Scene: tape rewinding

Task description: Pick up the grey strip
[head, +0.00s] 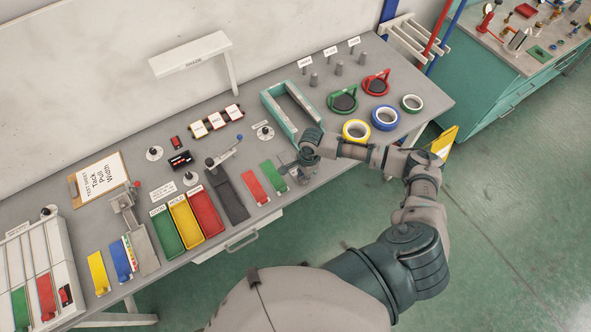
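My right arm reaches in from the lower right, and its gripper (298,171) points down at the front edge of the bench, just right of the green strip (273,177). A small grey surface shows around the fingertips. I cannot tell whether it is the grey strip or part of the gripper, nor whether the fingers are open or shut. The red strip (255,187) lies left of the green one. A dark grey tray-like piece (232,203) lies further left, beside the red tray (207,214). My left gripper is not in view.
Left along the grey bench (330,165) are a yellow tray (186,222), a green tray (166,233) and a lever device (124,203). A teal frame (269,105) stands behind my gripper. Tape rolls, including a yellow one (356,130), lie to its right.

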